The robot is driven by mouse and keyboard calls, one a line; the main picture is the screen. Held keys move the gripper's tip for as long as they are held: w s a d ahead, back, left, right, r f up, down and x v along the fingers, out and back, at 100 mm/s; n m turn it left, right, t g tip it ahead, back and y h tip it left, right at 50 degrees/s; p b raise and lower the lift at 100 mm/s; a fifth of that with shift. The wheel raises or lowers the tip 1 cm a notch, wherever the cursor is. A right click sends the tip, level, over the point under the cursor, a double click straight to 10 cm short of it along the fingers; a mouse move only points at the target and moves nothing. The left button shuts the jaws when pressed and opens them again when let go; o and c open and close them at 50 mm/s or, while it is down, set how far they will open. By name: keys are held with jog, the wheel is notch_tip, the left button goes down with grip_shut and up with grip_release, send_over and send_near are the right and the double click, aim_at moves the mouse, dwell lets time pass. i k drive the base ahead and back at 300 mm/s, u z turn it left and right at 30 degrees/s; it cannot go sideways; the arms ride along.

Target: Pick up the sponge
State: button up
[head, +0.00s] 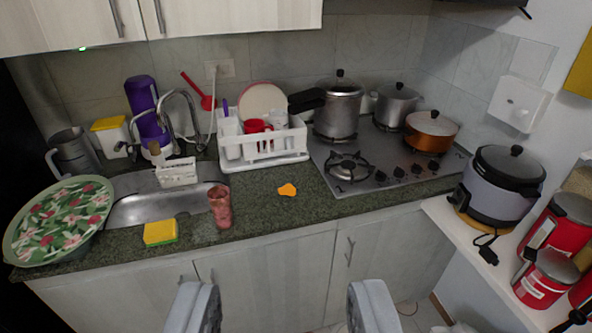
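A yellow sponge with a green underside (160,232) lies on the dark granite counter near its front edge, just in front of the sink. My gripper (283,310) shows at the bottom of the head view, its two grey fingers spread wide apart. It is open and empty. The sponge is farther away than the fingers and up to their left. Nothing hides the sponge.
A reddish cup (220,207) stands right of the sponge. A large floral bowl (60,218) is to its left, and the sink (140,208) is behind. An orange item (287,190) lies on otherwise clear counter. A white dish rack (262,145) and stove (385,158) stand farther right.

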aim_at(165, 231)
jog(key=z, duration=0.05)
jog(key=i, duration=1)
jog(key=u, duration=0.55)
jog(key=k, duration=1.1)
jog(key=z, duration=0.1)
jog(key=i, duration=1.65)
jog(key=u, duration=0.7)
